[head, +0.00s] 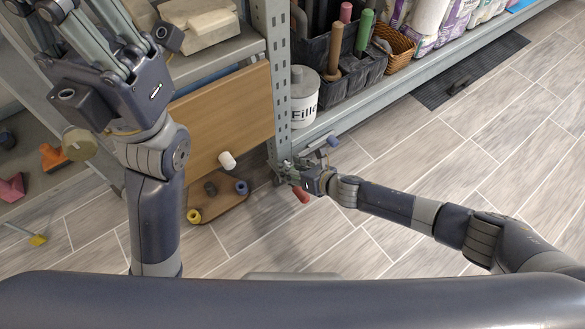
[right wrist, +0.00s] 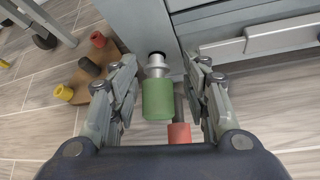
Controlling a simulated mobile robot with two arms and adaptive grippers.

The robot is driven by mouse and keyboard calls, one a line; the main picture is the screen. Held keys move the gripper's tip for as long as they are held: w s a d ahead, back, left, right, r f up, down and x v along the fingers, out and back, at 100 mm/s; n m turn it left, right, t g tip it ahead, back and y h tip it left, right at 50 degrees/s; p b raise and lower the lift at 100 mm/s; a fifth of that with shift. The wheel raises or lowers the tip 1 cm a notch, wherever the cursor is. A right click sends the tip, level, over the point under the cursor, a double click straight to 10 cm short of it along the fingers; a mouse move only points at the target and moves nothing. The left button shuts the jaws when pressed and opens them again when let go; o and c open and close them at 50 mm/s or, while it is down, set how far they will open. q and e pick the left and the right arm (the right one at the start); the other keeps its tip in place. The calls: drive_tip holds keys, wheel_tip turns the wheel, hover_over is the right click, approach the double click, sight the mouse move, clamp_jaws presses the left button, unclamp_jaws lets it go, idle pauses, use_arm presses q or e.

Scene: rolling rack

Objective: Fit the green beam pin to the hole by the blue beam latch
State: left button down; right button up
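The green beam pin (right wrist: 158,98) is in the right wrist view, its silver shank pointing away from me at the dark hole in the grey metal. The shank meets the hole; how deep it sits I cannot tell. My right gripper (head: 291,172) is at the foot of the rack upright (head: 278,85). Its fingers, in the wrist view (right wrist: 163,75), stand apart either side of the pin with gaps. The gripper hides the green pin in the head view. The blue latch (head: 333,141) is just right of the gripper. My left gripper (head: 75,15) is raised at top left, fingertips partly cut off.
A red handle (head: 301,194) hangs just below my right gripper. A wooden board (head: 222,204) with coloured pieces lies to its left. The rack shelf above holds a white tin (head: 304,98) and a dark crate (head: 345,88). The tiled floor at right is mostly clear.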

drive_tip(key=shift+r, duration=0.1)
idle(0.3)
drive_tip(key=v, duration=1.1)
drive_tip(key=shift+s+r, duration=0.3)
drive_tip(key=shift+s, duration=0.05)
drive_tip(key=shift+d, duration=0.1)
